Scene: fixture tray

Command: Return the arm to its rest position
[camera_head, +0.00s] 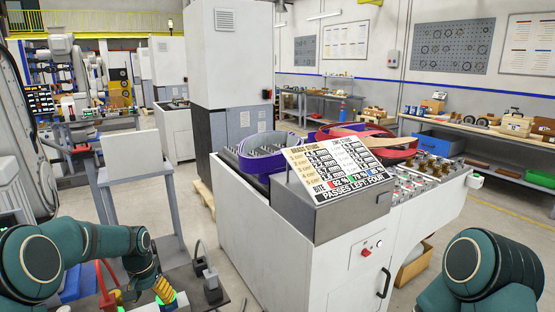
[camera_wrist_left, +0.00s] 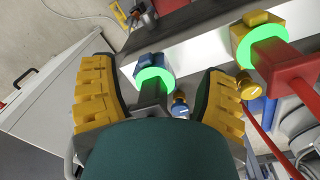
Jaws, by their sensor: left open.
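My left arm comes in from the left in the head view, bent, with its left gripper (camera_head: 165,290) low over the fixture area at the bottom. In the left wrist view the yellow-padded fingers of this gripper (camera_wrist_left: 158,98) are wide apart, with nothing clamped between them. A dark grey post with a glowing green ring (camera_wrist_left: 153,77) and a blue block (camera_wrist_left: 150,60) show between and beyond the fingers. A red piece with a green ring and yellow block (camera_wrist_left: 268,52) is to the right. My right arm shows at bottom right in the head view; its gripper is out of frame.
A white machine cabinet (camera_head: 260,250) with a sign panel (camera_head: 335,168) stands right of the left arm. A grey stand (camera_head: 140,170) is behind the arm. A grey clamp-like fixture (camera_head: 207,277) stands close right of the gripper. Open floor (camera_head: 185,205) lies between stand and cabinet.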

